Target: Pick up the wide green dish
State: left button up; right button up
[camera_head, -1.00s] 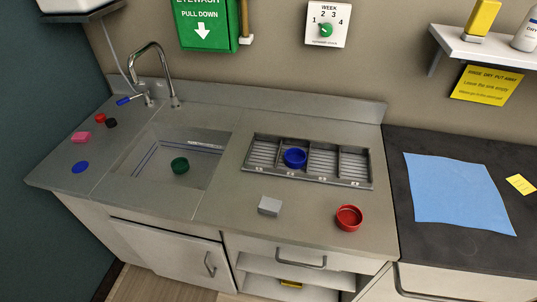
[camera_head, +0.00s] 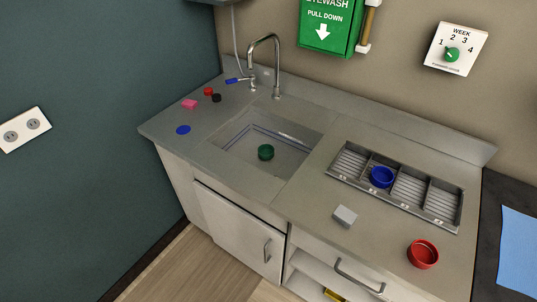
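The green dish (camera_head: 265,152) is a small dark green round piece. It sits in the sink basin (camera_head: 285,160) left of the middle of the counter. Its inside is too small and dark to make out. Neither of my grippers shows in the head view.
A blue dish (camera_head: 381,177) sits in the slotted rack (camera_head: 412,190). A red dish (camera_head: 422,254) and a grey block (camera_head: 345,216) stand on the counter in front. A faucet (camera_head: 277,62) rises behind the sink. Small items, including a pink block (camera_head: 189,103) and blue disc (camera_head: 183,129), lie left.

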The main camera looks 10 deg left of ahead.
aim_at(266, 152)
jog(key=k+j+z, duration=0.2)
jog(key=j, duration=0.25)
jog(key=k+j+z, duration=0.1)
jog(key=j+z, duration=0.15)
jog(key=j, duration=0.2)
jog(key=k+j+z, duration=0.2)
jog(key=j, duration=0.25)
jog(key=k+j+z, duration=0.25)
jog(key=i+j, duration=0.05)
jog(key=j, duration=0.1)
